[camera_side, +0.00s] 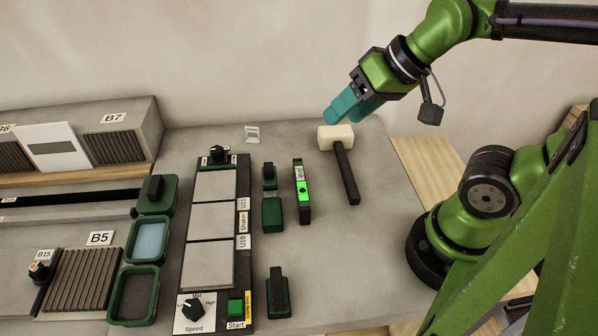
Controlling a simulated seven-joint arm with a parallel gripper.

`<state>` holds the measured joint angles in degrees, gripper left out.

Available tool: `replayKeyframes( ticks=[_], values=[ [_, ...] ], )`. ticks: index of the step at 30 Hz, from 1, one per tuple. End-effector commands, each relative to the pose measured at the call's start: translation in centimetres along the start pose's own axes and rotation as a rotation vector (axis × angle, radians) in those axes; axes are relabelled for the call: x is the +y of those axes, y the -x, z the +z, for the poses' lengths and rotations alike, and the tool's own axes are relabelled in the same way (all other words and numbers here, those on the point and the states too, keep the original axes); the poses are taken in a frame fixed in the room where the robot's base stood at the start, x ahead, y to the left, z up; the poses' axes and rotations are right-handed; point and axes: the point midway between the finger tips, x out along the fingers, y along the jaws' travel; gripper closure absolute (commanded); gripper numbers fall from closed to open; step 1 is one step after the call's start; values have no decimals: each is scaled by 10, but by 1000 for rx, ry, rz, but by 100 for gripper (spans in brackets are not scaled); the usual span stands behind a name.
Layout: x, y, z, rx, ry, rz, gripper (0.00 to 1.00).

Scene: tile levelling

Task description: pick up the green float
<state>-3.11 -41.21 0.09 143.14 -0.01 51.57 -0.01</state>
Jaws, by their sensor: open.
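Several dark green blocks with black grips could be the green float, and I cannot tell for certain which is meant. One block (277,295) lies at the front, right of the shaker panel. Another green piece with a black grip (157,195) sits left of the panel, above the green trays. My gripper (346,115) has teal fingers, is open and empty, and hangs over the back right of the bench, above the mallet's head and away from these pieces.
A pale-headed mallet (345,170) with a black handle lies below my gripper. A black level with a lit green display (303,191) lies left of it. The shaker panel (243,262) holds several grey tiles (211,221). Two green-rimmed trays (130,296) stand left. Bench right of the level's front is clear.

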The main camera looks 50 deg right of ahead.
Motion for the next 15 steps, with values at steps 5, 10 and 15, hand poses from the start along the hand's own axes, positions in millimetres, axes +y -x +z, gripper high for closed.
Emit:
replayKeyframes(
  ticks=[5,10,15],
  values=[
    [-56,-34,28,-222,162,-8,45],
    [-120,-64,75,-429,130,103,45],
    [-169,-82,128,-500,-51,309,45]
  ],
)
